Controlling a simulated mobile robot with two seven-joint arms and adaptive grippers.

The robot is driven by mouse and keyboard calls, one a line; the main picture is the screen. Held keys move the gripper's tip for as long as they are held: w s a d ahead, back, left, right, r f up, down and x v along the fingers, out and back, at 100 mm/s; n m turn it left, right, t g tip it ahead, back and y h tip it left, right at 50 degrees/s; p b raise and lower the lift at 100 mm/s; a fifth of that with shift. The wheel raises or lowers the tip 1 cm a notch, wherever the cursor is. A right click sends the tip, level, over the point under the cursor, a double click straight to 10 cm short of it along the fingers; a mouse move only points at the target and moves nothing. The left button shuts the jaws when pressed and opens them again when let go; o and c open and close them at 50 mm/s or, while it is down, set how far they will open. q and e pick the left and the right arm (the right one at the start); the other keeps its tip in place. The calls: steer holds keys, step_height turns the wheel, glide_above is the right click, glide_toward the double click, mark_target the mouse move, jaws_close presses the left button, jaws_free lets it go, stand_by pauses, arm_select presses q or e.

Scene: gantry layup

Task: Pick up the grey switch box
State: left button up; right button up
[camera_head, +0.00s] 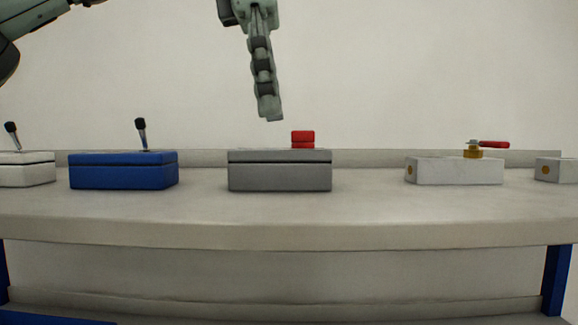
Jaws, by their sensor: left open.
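The grey switch box (280,176) stands on the bench near the middle of the view. It has a dark seam below its lid and a red switch (303,139) at the right of its top. My left gripper (270,118) hangs pointing down above the box, a little left of the red switch, with a gap between it and the lid. It is open and holds nothing; its fingers are seen edge-on and overlap. My right gripper is not in view.
A blue box (124,171) with a black lever stands to the left, and a white box (27,170) with a lever beyond it. A white valve block (454,171) with a red handle and another block (557,171) stand right. The bench (290,233) is clear between them.

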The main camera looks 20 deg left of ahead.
mark_target(280, 149)
arm_select(q)
steer(key=shift+s+f, duration=0.15)
steer(key=shift+f, duration=0.55)
steer(key=shift+w+d+f, duration=0.15)
steer(key=shift+d+f, duration=0.05)
steer(key=shift+f, duration=0.65)
steer(key=shift+w+d+f, duration=0.15)
steer(key=shift+w+f, duration=0.05)
steer(key=shift+f, duration=0.7)
steer(key=shift+w+d+f, duration=0.15)
steer(key=shift+d+f, duration=0.05)
steer(key=shift+f, duration=0.65)
steer(key=c, duration=1.4)
steer(key=shift+c, duration=0.3)
steer(key=shift+r, duration=0.15)
